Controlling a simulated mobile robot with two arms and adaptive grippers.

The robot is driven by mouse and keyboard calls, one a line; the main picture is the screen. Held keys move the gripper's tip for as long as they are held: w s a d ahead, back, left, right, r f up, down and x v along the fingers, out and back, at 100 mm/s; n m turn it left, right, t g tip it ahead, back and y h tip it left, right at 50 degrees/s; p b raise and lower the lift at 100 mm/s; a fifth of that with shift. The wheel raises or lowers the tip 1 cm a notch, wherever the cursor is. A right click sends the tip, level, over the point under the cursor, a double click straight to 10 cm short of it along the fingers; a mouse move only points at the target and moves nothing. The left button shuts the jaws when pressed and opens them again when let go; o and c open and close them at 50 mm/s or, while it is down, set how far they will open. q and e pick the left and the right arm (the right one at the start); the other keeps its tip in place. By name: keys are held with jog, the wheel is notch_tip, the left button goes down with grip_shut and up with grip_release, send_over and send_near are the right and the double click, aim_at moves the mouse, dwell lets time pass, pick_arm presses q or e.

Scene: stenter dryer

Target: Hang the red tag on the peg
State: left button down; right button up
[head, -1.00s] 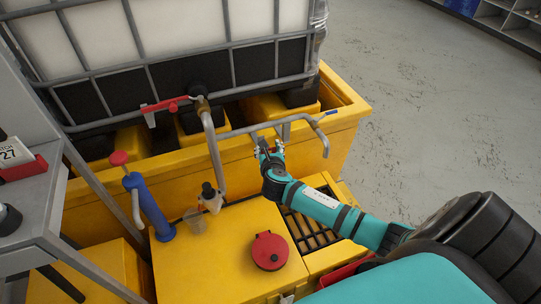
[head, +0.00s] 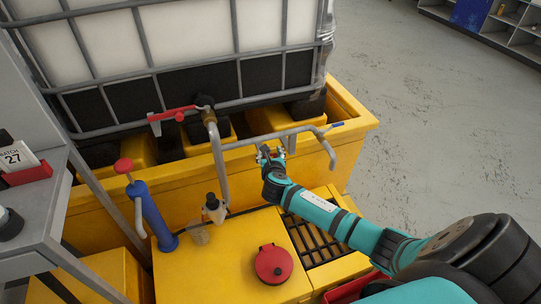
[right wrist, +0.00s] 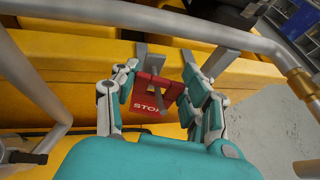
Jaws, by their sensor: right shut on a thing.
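The red tag (right wrist: 145,105) with white lettering shows in the right wrist view, between the fingers of my right gripper (right wrist: 160,80). The fingers are shut on it. A grey metal bracket with a peg (right wrist: 153,70) hangs in front of the yellow wall, and its lower part overlaps the tag in the picture. I cannot tell whether the peg passes through the tag. In the head view my right gripper (head: 268,153) is below the grey pipe, and the tag is too small to make out. My left gripper is not in view.
A grey pipe (head: 262,139) with a bent end runs just above the gripper. A second bracket (right wrist: 222,64) stands to the right. A yellow cabinet top (head: 235,250) below carries a red lidded can (head: 273,264). A blue hand pump (head: 150,210) stands left.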

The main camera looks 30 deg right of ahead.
dwell(0.3)
jog(key=o, duration=1)
jog(key=shift+c, duration=0.2)
jog(key=shift+s, duration=0.1)
